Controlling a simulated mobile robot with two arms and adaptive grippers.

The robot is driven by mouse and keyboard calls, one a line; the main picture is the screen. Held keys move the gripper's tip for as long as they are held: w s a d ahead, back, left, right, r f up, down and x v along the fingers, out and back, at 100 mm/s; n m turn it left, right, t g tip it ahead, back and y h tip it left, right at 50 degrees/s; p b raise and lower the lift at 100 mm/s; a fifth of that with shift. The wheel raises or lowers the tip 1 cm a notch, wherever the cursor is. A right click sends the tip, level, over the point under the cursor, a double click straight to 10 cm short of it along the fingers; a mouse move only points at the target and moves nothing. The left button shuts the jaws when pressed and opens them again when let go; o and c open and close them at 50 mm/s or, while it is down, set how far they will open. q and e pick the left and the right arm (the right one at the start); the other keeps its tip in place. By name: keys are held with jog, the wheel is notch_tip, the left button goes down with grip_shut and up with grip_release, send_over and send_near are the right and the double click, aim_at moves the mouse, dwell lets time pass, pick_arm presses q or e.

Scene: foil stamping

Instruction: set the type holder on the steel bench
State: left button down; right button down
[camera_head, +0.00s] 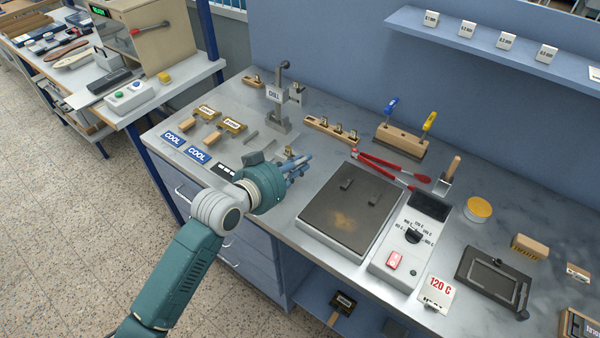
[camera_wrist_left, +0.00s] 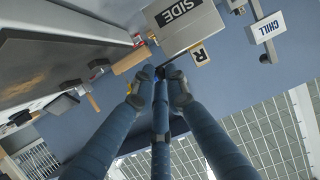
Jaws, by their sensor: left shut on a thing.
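My left gripper (camera_head: 297,166) is shut above the front of the grey steel bench (camera_head: 330,98), left of the dark hot plate. In the left wrist view the fingers (camera_wrist_left: 160,76) close together at a grey block with a "SIDE" label (camera_wrist_left: 180,14), which looks like the type holder. In the head view the held piece is mostly hidden behind the fingers; a small brass part (camera_head: 290,152) shows beside them. Whether it touches the bench cannot be told. Two more brass holders with wooden handles (camera_head: 205,112) (camera_head: 231,127) lie at the left. My right gripper is not in view.
The hot plate (camera_head: 349,213) and its control box (camera_head: 411,246) stand to the right. The CHILL post (camera_head: 277,114), a wooden rack (camera_head: 328,130) and red tongs (camera_head: 396,168) are behind. COOL cards (camera_head: 197,153) lie left. Some bench is bare between the post and hot plate.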

pick_arm(q)
notch_tip(320, 180, down, 3)
jog(key=shift+f, duration=0.5)
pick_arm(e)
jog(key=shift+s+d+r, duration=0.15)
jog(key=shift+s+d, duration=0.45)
pick_arm(q)
jog(key=shift+f, duration=0.1)
jog(key=c, duration=1.7)
grip_release()
jog(key=shift+f, duration=0.15)
jog(key=shift+c, duration=0.2)
jog(key=shift+s, duration=0.1)
